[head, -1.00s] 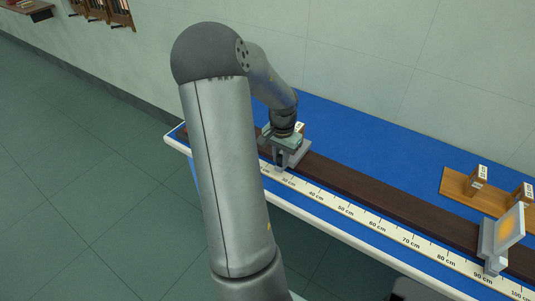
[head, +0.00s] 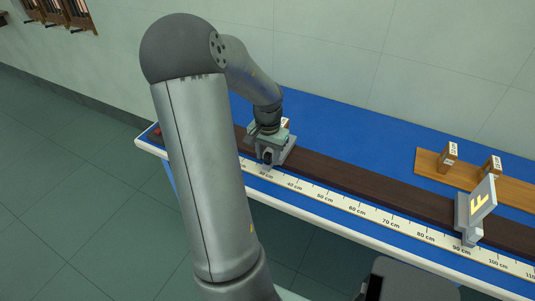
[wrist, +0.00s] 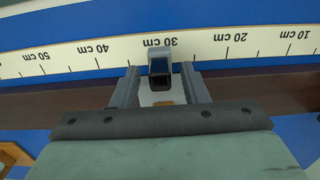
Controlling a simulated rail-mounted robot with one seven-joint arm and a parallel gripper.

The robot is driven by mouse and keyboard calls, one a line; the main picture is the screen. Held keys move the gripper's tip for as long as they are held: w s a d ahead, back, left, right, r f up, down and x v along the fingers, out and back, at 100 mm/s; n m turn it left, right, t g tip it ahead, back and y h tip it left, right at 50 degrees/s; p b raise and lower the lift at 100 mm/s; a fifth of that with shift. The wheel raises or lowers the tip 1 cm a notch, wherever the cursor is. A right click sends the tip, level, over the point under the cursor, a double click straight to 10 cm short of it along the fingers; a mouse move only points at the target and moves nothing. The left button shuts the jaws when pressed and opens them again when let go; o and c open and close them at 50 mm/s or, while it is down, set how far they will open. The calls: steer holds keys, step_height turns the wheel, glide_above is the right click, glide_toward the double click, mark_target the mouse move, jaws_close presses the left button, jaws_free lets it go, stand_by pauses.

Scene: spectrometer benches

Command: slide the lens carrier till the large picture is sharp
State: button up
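The lens carrier (head: 286,153) stands on the dark rail near the 30 cm mark, largely hidden by my gripper. In the wrist view, its grey block (wrist: 160,68) points at about 31 cm. My gripper (wrist: 160,78) has one finger on each side of this block, with a visible gap on both sides. In the head view my gripper (head: 267,143) is low over the carrier. The screen (head: 482,205) stands on the rail near 90 cm.
The scale (head: 345,206) runs along the front of the dark rail (head: 370,187) on a blue bench top. A wooden board (head: 428,162) with small labelled blocks lies behind the rail at right. The rail between carrier and screen is clear.

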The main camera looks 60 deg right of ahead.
step_height(320, 180, up, 18)
steer(key=shift+f, duration=0.25)
stand_by(0.5)
stand_by(0.5)
